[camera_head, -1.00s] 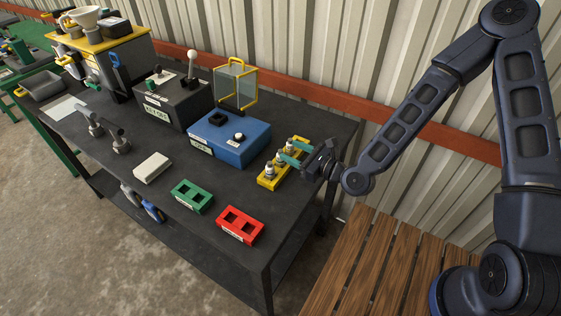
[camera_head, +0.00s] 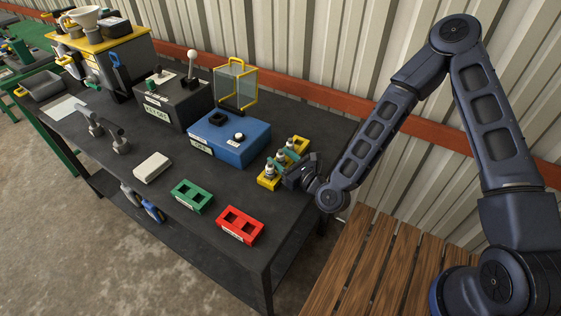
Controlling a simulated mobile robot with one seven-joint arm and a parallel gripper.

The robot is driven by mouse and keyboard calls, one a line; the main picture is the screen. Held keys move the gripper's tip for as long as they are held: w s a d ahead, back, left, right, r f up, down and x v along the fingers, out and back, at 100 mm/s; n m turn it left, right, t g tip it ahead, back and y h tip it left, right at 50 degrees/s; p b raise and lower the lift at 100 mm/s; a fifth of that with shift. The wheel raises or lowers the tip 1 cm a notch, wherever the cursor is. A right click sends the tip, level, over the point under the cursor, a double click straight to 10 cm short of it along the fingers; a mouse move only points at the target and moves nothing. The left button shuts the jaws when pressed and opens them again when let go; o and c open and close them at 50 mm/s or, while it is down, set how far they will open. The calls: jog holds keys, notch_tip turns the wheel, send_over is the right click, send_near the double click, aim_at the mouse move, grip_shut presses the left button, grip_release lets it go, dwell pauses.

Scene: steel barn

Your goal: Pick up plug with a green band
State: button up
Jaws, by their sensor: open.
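A yellow rack (camera_head: 266,182) stands at the right end of the black bench and holds a few small white-and-dark plugs (camera_head: 269,170). The coloured bands on the plugs are too small to tell apart, so I cannot say which has a green band. My gripper (camera_head: 280,160) has teal fingers and is open, low over the rack. Its fingers reach in from the right among the plugs and hide part of the rack. I cannot tell whether a plug stands between the fingers.
A green two-hole block (camera_head: 191,195) and a red two-hole block (camera_head: 240,226) lie toward the front edge. A blue box (camera_head: 245,146), a dark box with a lever (camera_head: 170,108) and a yellow-framed clear guard (camera_head: 235,85) stand behind. A white block (camera_head: 152,167) lies left.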

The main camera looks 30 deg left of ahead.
jog(key=shift+a, duration=0.25)
grip_shut()
notch_tip(320, 180, up, 22)
jog(key=shift+r, duration=0.25)
dwell(0.8)
jog(key=shift+a, duration=0.1)
